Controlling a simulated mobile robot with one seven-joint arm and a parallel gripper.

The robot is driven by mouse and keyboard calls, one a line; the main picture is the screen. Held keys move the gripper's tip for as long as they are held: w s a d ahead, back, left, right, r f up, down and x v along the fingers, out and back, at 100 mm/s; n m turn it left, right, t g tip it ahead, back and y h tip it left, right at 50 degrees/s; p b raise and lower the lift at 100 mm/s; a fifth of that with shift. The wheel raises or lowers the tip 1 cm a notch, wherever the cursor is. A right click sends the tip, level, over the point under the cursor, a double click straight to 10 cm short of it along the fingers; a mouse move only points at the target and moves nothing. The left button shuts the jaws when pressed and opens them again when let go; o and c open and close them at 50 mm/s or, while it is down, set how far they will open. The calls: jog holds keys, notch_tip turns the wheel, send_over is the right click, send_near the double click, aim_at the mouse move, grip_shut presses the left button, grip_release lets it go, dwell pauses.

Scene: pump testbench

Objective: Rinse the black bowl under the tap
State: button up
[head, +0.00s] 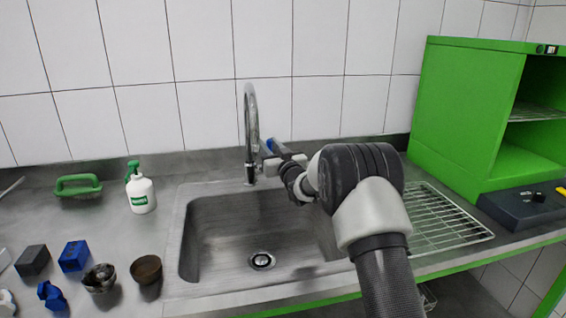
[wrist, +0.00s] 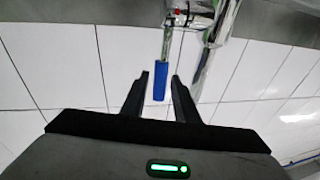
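The tap (head: 252,130) rises behind the sink (head: 225,235) with a curved spout. Its lever has a blue grip, seen in the wrist view (wrist: 160,82). My gripper (wrist: 161,88) is at the tap, open, with the blue grip between its two fingers and gaps visible on both sides. In the head view my arm partly hides the gripper. A dark, brownish-black bowl (head: 146,268) stands on the counter left of the sink, away from my gripper. Beside it is a shiny grey metal bowl (head: 100,278). No water stream is visible.
Left of the sink are a white spray bottle (head: 142,195), a green brush (head: 78,186), a blue block (head: 74,256) and a dark block (head: 33,260). Right are a wire rack (head: 445,225) and a green cabinet (head: 465,115). The sink basin looks empty.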

jog(key=v, duration=1.3)
jog(key=shift+s+p, duration=0.3)
jog(key=shift+p, duration=0.05)
jog(key=shift+d, duration=0.1)
